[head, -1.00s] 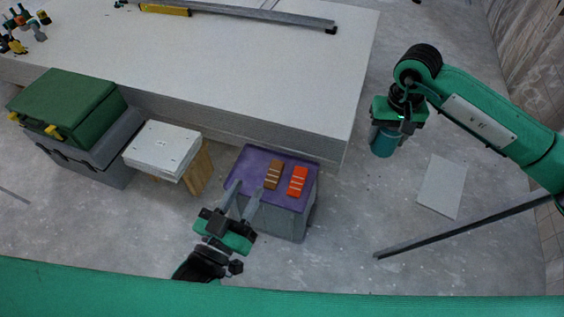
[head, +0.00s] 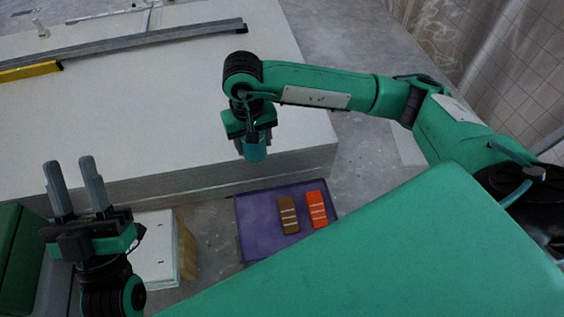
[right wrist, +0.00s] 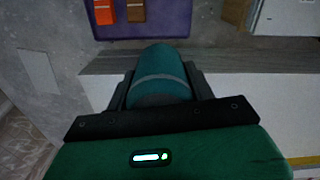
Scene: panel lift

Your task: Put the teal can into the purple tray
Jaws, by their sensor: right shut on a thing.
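The teal can (head: 255,151) is held in my right gripper (head: 252,142), which is shut on it above the near edge of the large pale panel stack. In the right wrist view the can (right wrist: 160,72) sits between the fingers, with a lighter band around it. My left gripper (head: 75,185) is open and empty at the left.
A brown block (head: 288,214) and an orange block (head: 317,208) lie in the tray's right part; its left part is bare. A white board (head: 153,245) stands left of the tray. The panel stack (head: 180,100) lies behind, with a metal bar (head: 150,38) on it.

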